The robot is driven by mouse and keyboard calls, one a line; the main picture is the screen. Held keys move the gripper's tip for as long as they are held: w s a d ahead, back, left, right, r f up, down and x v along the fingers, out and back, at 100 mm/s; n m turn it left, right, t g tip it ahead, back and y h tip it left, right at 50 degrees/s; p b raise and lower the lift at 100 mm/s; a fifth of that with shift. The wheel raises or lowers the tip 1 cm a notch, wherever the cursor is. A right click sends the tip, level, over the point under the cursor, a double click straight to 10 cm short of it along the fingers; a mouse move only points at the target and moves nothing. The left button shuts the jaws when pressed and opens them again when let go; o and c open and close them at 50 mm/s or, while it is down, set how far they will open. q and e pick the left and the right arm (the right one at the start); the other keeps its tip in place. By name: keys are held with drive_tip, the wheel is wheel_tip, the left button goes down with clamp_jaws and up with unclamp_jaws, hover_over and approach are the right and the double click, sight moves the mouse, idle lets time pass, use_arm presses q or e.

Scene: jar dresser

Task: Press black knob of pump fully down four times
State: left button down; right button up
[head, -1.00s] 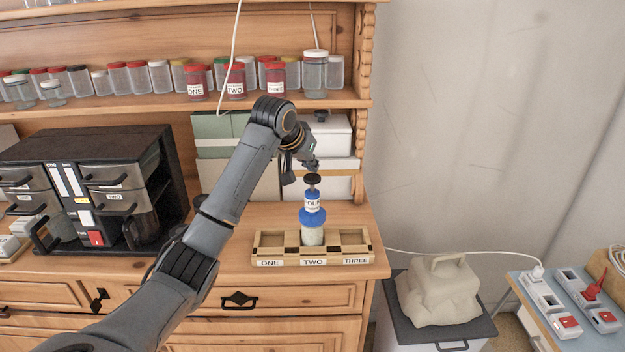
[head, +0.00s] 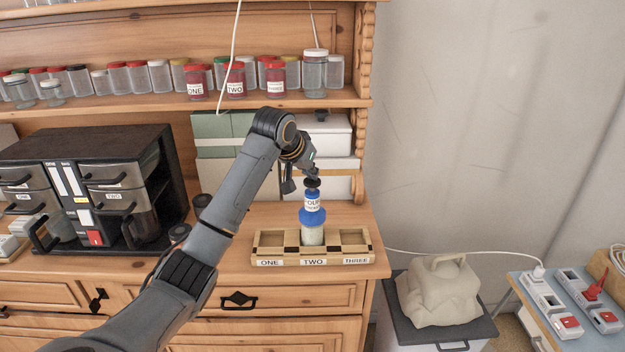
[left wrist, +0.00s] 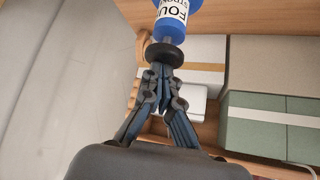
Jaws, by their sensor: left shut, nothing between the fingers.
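The pump (head: 312,215) has a blue body with a "FOUR" label and a clear jar below. It stands upright in the "TWO" compartment of the wooden rack (head: 280,260). Its black knob (head: 312,183) is on top, close above the blue body. My left gripper (head: 313,173) is shut and empty, with its fingertips on or just at the knob's top. In the left wrist view the shut fingertips (left wrist: 163,66) meet the knob (left wrist: 165,54), and a short piece of stem shows between knob and blue body. My right gripper is out of view.
The rack's "ONE" and "THREE" compartments look empty. A shelf with several jars (head: 160,78) runs above. A white box (head: 325,135) and green boxes (head: 215,130) stand behind. A black drawer unit (head: 100,190) is at left.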

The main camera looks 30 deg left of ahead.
use_arm(q)
drive_tip(key=shift+f, duration=0.6)
drive_tip(key=shift+r, duration=0.15)
drive_tip(key=shift+r+p, duration=0.35)
drive_tip(key=shift+r, duration=1.3)
drive_tip(key=shift+f, duration=0.15)
